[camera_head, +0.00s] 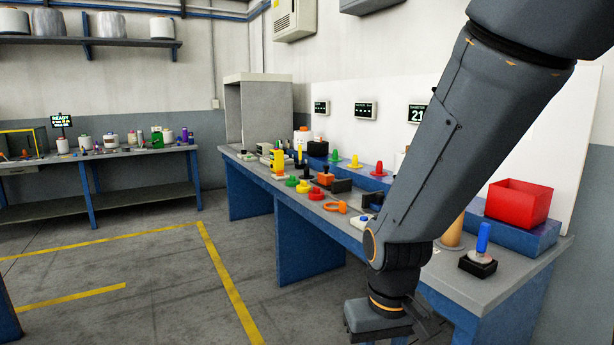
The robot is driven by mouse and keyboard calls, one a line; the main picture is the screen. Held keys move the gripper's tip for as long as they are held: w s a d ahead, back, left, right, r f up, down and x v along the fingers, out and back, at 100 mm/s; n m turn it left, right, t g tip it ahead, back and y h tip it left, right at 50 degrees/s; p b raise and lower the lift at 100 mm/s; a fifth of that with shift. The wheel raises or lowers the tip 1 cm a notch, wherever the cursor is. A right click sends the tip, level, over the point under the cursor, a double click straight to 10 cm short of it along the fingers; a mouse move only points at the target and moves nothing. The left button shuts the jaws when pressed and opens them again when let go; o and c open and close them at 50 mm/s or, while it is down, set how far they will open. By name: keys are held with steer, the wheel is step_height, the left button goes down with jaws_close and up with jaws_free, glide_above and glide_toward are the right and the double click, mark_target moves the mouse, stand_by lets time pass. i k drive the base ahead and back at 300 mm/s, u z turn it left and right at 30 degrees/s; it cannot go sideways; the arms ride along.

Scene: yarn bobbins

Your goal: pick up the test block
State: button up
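I cannot tell for sure which thing is the test block. Small items stand on the long grey bench (460,281), among them a small orange block (326,178) with a dark knob on top and a tall yellow piece (278,162). My arm comes down from the top right and hides part of the bench. My gripper (380,325) hangs low at the bottom, in front of the bench and well away from these items. Its fingers are not clearly visible, and I cannot see anything held.
A red bin (519,201) stands on a blue riser (520,233) at right. Nearby is a blue-handled tool in a black base (478,262). Green, yellow and red knobs and an orange ring (336,207) line the bench. Floor at left is clear, up to another bench (110,154).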

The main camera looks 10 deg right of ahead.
mark_target(317, 147)
steer(key=u, duration=0.65)
steer(key=i, duration=7.35)
steer(key=z, duration=1.4)
